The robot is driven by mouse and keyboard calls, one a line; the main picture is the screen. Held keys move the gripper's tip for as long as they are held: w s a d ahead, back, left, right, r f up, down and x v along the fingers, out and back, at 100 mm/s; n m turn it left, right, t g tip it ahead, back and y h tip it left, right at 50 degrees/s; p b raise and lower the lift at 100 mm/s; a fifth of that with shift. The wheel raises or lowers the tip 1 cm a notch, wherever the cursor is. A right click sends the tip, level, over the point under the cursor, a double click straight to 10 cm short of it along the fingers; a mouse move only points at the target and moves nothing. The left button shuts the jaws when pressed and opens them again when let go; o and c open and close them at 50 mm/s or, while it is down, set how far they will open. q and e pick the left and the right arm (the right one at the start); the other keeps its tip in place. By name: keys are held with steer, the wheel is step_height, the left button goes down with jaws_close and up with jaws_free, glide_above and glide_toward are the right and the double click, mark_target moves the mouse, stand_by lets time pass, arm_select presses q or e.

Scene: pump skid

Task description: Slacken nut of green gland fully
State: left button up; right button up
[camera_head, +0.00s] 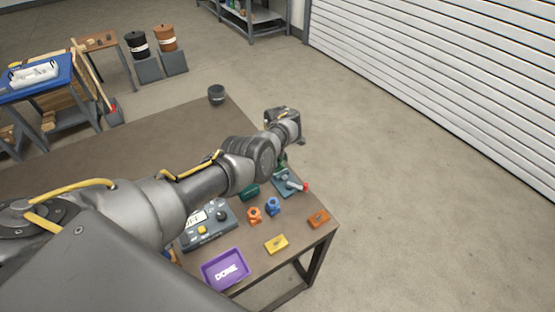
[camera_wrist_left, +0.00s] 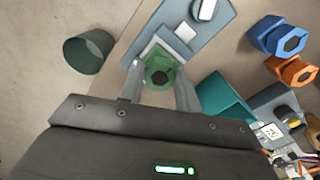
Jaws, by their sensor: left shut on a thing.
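In the head view my left gripper (camera_head: 282,161) points down at the plate (camera_head: 287,187), and my wrist hides most of the green gland. How far the nut is turned cannot be told. My right gripper is not in view.
A blue gland (camera_head: 273,206) and an orange gland (camera_head: 254,215) stand nearby, beside a teal block (camera_head: 249,192). A control box (camera_head: 209,233), purple tray (camera_head: 243,281), yellow block (camera_head: 276,244) and orange block (camera_head: 318,219) are nearer. A dark cup (camera_head: 216,95) stands at the far edge.

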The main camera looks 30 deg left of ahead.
arm_select(q)
steer(key=shift+n, duration=0.4)
steer(key=o, duration=1)
step_height(320, 180, up, 11)
steer(key=shift+f+p, duration=0.1)
steer(key=shift+p, duration=1.1)
